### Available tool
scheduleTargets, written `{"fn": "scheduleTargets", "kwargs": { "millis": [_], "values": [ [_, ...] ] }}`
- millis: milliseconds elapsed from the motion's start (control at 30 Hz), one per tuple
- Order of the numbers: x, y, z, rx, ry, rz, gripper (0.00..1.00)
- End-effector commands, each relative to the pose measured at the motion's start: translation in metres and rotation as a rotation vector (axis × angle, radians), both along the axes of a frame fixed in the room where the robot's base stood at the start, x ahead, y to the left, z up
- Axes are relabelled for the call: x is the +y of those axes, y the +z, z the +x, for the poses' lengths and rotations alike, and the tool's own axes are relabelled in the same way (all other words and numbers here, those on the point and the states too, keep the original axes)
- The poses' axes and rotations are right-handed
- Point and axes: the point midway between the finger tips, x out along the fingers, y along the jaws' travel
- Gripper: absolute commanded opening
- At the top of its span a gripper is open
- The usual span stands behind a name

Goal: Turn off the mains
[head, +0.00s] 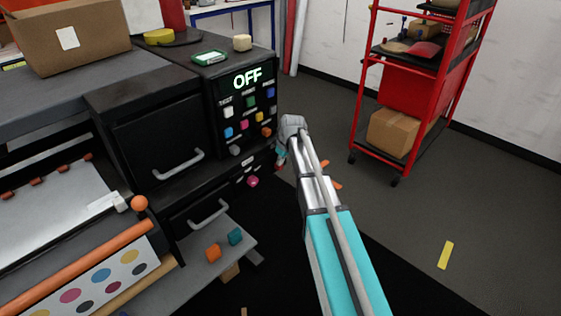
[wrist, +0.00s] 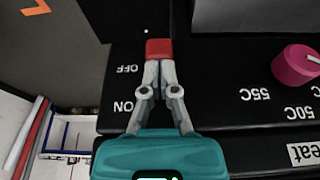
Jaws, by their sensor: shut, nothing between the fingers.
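The black machine's front panel (wrist: 225,60) carries white OFF and ON labels, upside down in the wrist view. A red block (wrist: 158,48), apparently the mains switch, sits level with the OFF label. My gripper (wrist: 159,66) is shut, its fingertips right at the red block. I cannot tell whether they press on it or only meet it in the picture. In the head view my gripper (head: 279,163) is at the right edge of the machine's lower front, its fingertips hard to make out. The machine's display (head: 247,78) reads OFF in lit letters.
A magenta knob (wrist: 296,65) with 50C and 55C marks is beside the switch. Coloured buttons (head: 250,102) are below the display. Drawer handles (head: 178,164) stick out to the left. A red shelf cart (head: 410,90) stands to the right, with clear floor in front.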

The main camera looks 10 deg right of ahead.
Motion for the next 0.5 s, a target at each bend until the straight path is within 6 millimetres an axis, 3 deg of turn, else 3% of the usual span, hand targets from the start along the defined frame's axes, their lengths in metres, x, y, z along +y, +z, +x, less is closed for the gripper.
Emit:
{"fn": "scheduleTargets", "kwargs": {
  "millis": [500],
  "values": [
    [0.001, 0.026, 0.000, 0.000, 0.001, 0.000, 0.00]
  ]
}}
